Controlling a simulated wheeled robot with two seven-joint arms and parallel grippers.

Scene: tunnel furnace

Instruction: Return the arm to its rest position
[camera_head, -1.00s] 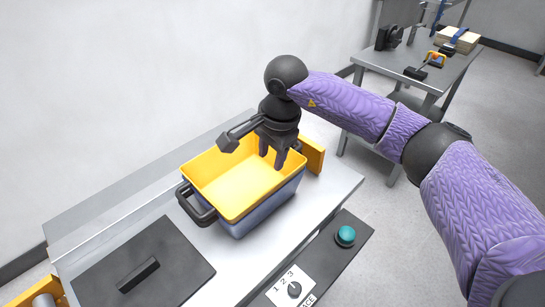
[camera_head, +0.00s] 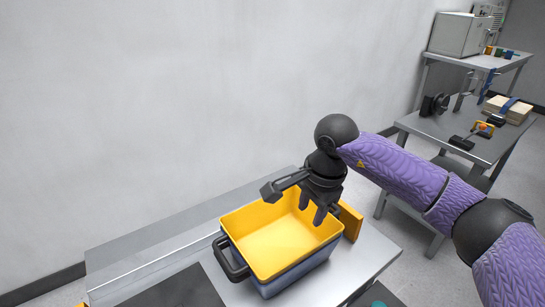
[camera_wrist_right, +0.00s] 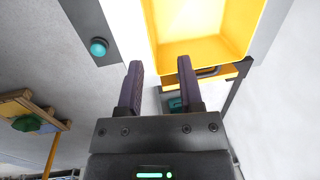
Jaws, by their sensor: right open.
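My right gripper (camera_head: 313,207) is open and empty. In the head view its fingers hang over the right end of the yellow-lined container. My purple right arm (camera_head: 400,170) reaches in from the right. In the right wrist view the two fingers of this gripper (camera_wrist_right: 158,88) stand apart with nothing between them. The container (camera_head: 233,262) is a grey-blue box with a yellow inside and a dark handle on its near left side. It looks empty and also shows in the right wrist view (camera_wrist_right: 200,50). My left gripper is not in view.
The container stands on a metal furnace table (camera_head: 370,257) with a yellow block (camera_head: 350,222) by its right end. A dark plate (camera_head: 180,290) lies to the left. A green button (camera_wrist_right: 98,47) shows in the wrist view. A grey table with tools (camera_head: 480,140) stands at the right. The wall is behind.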

